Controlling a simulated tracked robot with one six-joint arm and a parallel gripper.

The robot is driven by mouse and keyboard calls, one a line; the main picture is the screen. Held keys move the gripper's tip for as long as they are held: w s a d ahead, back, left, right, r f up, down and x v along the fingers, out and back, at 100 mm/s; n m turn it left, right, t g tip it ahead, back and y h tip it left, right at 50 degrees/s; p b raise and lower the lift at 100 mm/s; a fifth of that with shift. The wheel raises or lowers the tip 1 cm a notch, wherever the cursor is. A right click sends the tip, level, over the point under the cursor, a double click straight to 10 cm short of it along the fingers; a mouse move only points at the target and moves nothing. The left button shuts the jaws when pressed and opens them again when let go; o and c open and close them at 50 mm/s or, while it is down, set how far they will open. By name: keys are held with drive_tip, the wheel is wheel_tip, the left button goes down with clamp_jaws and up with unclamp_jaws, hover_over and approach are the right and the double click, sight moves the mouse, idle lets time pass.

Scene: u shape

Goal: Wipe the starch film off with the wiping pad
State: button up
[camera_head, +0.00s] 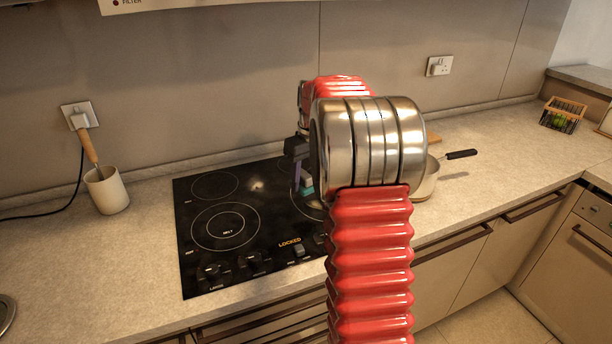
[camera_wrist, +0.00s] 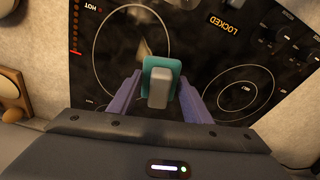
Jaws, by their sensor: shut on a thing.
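The wiping pad (camera_wrist: 161,69) is a teal slab with a grey block-shaped grip on top, in the middle of the wrist view. My gripper (camera_wrist: 158,92) has its two purple fingers shut on the grey grip. The pad is over the black cooktop (camera_wrist: 205,75); I cannot tell whether it touches the glass. In the head view the pad (camera_head: 307,183) shows partly behind my red arm, over the cooktop's right side.
A pan with a dark handle (camera_head: 461,154) stands right of the cooktop, partly hidden by my arm. A white crock (camera_head: 106,190) with a wooden-handled utensil stands at the left. The counter left of the cooktop is mostly clear.

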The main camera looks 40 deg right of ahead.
drive_tip(key=shift+s+d, duration=0.3)
drive_tip(key=shift+d, duration=0.05)
